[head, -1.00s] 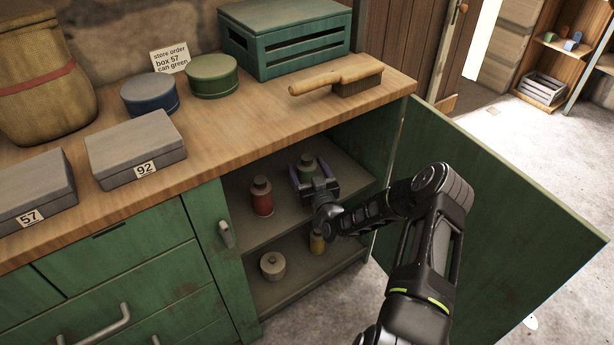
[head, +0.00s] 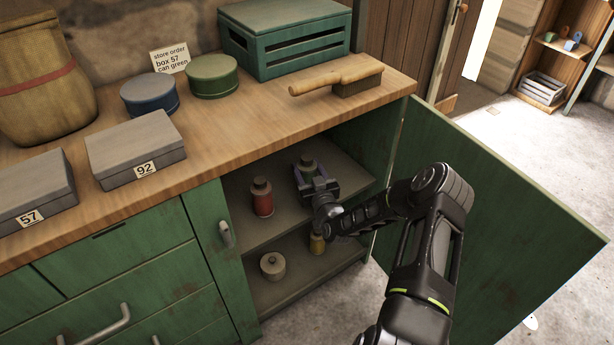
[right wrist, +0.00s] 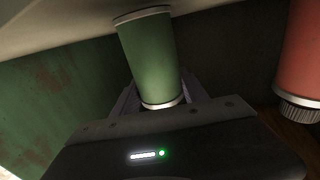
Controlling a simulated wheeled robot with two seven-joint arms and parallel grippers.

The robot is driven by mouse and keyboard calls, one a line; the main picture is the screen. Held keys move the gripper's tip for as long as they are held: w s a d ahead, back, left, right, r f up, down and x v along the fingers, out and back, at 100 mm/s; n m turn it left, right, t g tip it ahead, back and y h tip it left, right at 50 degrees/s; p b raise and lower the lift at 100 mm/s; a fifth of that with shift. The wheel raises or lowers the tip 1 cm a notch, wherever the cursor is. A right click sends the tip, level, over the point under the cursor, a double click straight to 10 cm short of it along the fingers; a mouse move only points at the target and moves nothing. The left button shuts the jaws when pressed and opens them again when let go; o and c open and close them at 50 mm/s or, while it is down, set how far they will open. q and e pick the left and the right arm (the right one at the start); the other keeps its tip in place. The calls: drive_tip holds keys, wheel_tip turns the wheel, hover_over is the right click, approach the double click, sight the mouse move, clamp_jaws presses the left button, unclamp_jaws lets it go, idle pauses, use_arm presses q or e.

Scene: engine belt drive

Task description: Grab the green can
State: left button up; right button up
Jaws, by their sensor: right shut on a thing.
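The green can (head: 308,164) stands on the upper shelf inside the open cabinet, right of a red can (head: 262,197). My right gripper (head: 308,174) reaches in from the front and is shut on the green can. In the right wrist view the green can (right wrist: 152,60) sits between the fingers, which are mostly hidden behind the gripper body. The can's lower part is hidden by the gripper in the head view. The red can (right wrist: 302,45) shows at the right edge of the wrist view, apart from the gripper. My left gripper is not in view.
A yellow can (head: 317,243) and a round lidded pot (head: 272,266) stand on the lower shelf. The open cabinet door (head: 500,200) is at the right of my arm. The countertop (head: 235,125) above holds grey boxes, round tins, a brush and a green crate (head: 285,45).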

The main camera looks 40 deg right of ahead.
clamp_jaws()
drive_tip(key=shift+r, duration=0.15)
wheel_tip(320, 180, up, 10)
drive_tip(key=shift+f+p, duration=0.1)
drive_tip(key=shift+p, duration=0.65)
